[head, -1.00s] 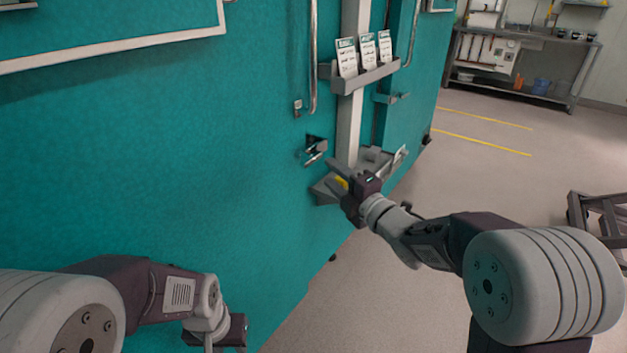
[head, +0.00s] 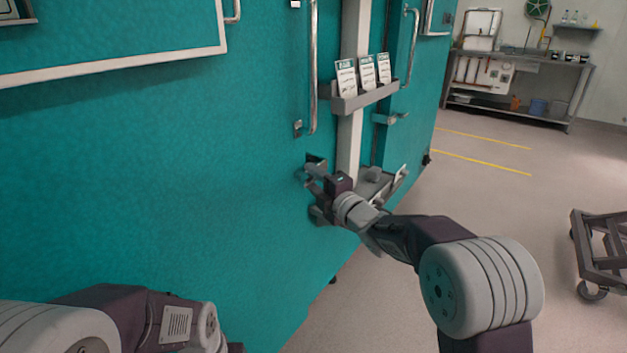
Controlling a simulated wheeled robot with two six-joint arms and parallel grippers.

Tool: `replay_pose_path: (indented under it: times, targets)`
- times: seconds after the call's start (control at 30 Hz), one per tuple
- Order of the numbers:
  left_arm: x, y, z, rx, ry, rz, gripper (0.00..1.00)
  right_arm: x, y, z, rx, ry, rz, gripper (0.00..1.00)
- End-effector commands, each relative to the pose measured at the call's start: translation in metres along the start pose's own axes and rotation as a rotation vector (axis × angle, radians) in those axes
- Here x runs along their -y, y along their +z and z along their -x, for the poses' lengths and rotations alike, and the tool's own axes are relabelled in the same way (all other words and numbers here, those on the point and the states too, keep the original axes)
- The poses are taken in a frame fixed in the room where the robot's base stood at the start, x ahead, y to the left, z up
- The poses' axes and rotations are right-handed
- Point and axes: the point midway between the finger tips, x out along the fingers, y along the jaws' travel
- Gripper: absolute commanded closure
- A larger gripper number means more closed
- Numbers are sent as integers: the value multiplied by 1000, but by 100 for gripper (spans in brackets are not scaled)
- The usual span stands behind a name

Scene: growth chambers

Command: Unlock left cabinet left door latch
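The teal cabinet's left door (head: 160,180) fills the left side of the head view. Its metal latch (head: 316,163) sits low near the door's right edge, below the long bar handle. My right gripper (head: 315,198) is at the latch, just below it and to its right, with its fingers apart and pointing at the door. The fingers and wrist partly hide the latch's lower part, and I cannot tell whether they touch it. Nothing shows held between them. My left arm is at the bottom left; its fingers are outside the picture.
A grey holder (head: 365,97) with several cards is on the pale post, right of the door. A lower tray (head: 388,190) sticks out behind my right wrist. A wheeled cart (head: 600,255) stands at the right. The floor between is clear.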

Motion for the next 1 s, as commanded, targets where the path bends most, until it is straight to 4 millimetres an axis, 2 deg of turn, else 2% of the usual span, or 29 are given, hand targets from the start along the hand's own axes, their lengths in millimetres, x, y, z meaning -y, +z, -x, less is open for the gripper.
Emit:
replay_pose_path:
  times: [0.03,0.1,0.13,1.0]
  targets:
    - [0,0,0,0,0,0,64,0,0,0,0,0,0,78]
    - [0,0,0,0,0,0,64,0,0,0,0,0,0,98]
    - [0,0,0,0,0,0,64,0,0,0,0,0,0,100]
    - [0,0,0,0,0,0,64,0,0,0,0,0,0,100]
